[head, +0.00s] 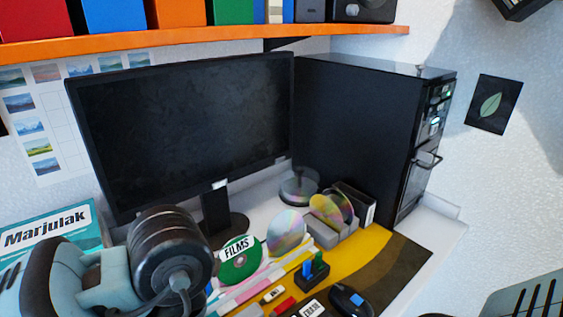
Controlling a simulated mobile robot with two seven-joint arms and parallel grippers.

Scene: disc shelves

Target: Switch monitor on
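The monitor (190,125) stands upright on its stand at the back left of the desk. Its screen is dark. No power button can be made out on the frame. My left arm comes in at the lower left, in front of the monitor's lower left part, but its gripper fingers are not visible. Part of my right arm shows at the lower right corner, and its gripper is out of view.
A black computer tower (365,130) stands right of the monitor. Discs, including a green "FILMS" disc (240,262), a disc holder (330,236) and a mouse (350,300) crowd the desk front. An orange shelf (200,43) runs above. A teal "Marjulak" box (50,230) is at left.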

